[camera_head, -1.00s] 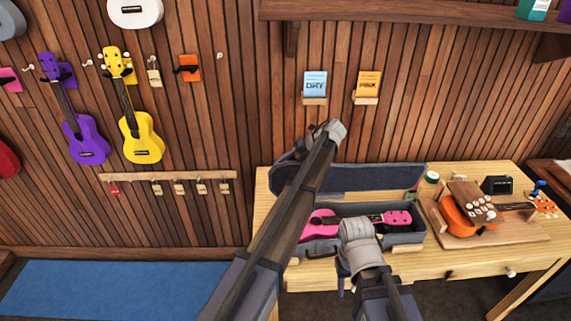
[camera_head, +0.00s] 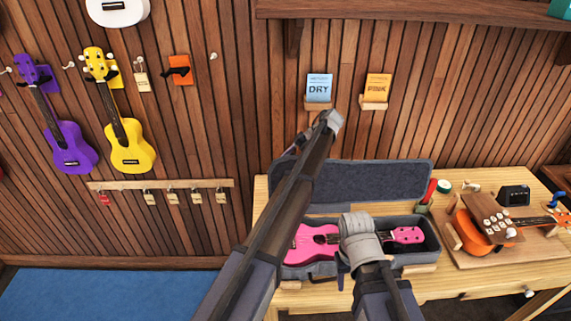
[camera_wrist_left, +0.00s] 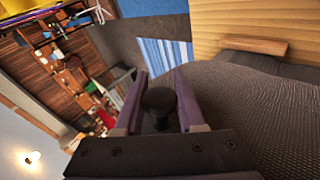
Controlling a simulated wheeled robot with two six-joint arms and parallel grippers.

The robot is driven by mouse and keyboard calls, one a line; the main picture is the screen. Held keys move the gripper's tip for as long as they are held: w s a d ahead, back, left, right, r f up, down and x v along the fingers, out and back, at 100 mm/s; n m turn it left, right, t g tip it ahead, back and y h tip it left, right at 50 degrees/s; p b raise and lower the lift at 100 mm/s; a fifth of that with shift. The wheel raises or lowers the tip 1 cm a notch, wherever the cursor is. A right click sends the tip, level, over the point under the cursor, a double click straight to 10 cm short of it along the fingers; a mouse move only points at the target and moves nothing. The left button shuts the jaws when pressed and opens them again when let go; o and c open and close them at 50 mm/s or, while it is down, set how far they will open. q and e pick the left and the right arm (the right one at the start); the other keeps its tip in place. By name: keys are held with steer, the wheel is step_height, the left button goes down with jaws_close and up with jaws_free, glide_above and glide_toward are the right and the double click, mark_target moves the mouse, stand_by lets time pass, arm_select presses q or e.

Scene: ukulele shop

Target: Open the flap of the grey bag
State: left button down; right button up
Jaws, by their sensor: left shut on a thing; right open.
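The grey bag (camera_head: 418,262) lies on the wooden bench with a pink ukulele (camera_head: 312,243) inside. Its flap (camera_head: 385,181) stands raised along the back edge, its dark inner face showing. In the left wrist view, my left gripper (camera_wrist_left: 159,92) is shut on a dark knob (camera_wrist_left: 160,108), with grey woven fabric (camera_wrist_left: 260,120) close beside it. In the head view my left arm hides the left gripper and the flap's left part. My right gripper (camera_head: 343,273) is open at the bag's front side; its wrist covers the middle of the ukulele.
An orange ukulele (camera_head: 480,236) lies on a wooden board (camera_head: 530,250) to the right, with a brown box-like item (camera_head: 493,212) over it. A red-topped item (camera_head: 430,188) and a green roll (camera_head: 444,186) stand by the flap's right end.

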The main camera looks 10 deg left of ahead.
stand_by(0.3)
arm_select(q)
steer(key=c, duration=0.5)
jaws_free()
